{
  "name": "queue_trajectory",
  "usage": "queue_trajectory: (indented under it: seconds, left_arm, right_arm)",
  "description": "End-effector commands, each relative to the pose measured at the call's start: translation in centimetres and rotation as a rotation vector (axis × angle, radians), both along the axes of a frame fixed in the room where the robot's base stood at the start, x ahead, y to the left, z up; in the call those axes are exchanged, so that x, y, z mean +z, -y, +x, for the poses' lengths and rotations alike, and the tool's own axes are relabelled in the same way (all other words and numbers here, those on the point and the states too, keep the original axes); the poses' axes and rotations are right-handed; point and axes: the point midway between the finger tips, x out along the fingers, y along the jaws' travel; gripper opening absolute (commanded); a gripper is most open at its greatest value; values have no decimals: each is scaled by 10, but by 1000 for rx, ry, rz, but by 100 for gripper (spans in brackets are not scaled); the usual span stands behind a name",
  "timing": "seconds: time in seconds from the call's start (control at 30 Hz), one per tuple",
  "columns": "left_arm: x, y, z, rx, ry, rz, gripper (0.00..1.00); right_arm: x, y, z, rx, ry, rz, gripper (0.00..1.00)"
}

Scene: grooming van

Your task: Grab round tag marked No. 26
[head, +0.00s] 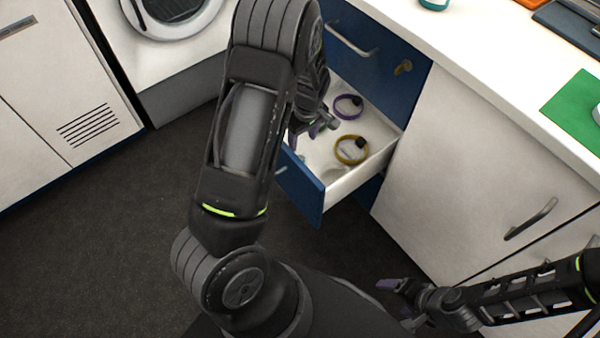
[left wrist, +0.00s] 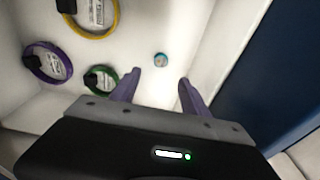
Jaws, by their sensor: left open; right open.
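My left gripper (head: 316,130) is inside the drawer, open and empty. In the left wrist view my left gripper's (left wrist: 158,88) purple fingers point toward the tag, which shows between and just beyond their tips. In the head view I cannot make out the tag. My right gripper (head: 396,298) is open and empty, low in front of the cabinet.
The drawer also holds a purple collar (head: 348,106), a yellow collar (head: 351,150) and a green collar (left wrist: 101,79), which lies left of my left fingers. The drawer walls stand close around. A blue drawer front (head: 352,40) with a handle is above; a white counter (head: 470,60) runs along the right.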

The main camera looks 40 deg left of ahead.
Motion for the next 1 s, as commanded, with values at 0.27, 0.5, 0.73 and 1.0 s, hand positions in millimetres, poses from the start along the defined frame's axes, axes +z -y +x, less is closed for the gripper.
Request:
queue_trajectory:
  seconds: [0.27, 0.5, 0.73, 1.0]
  left_arm:
    - [-21, 0, 1, 0, 1, 0, 54]
    - [-22, 0, 0, 0, 0, 0, 54]
    - [-45, -3, 0, 0, -1, -1, 54]
    - [-46, -3, 1, 0, 1, 0, 54]
  right_arm:
    - [-21, 0, 1, 0, 2, 0, 78]
    - [-21, 0, 1, 0, 2, 0, 78]
    - [-28, 0, 1, -1, 2, 0, 78]
    - [-27, 0, 1, 0, 1, 0, 78]
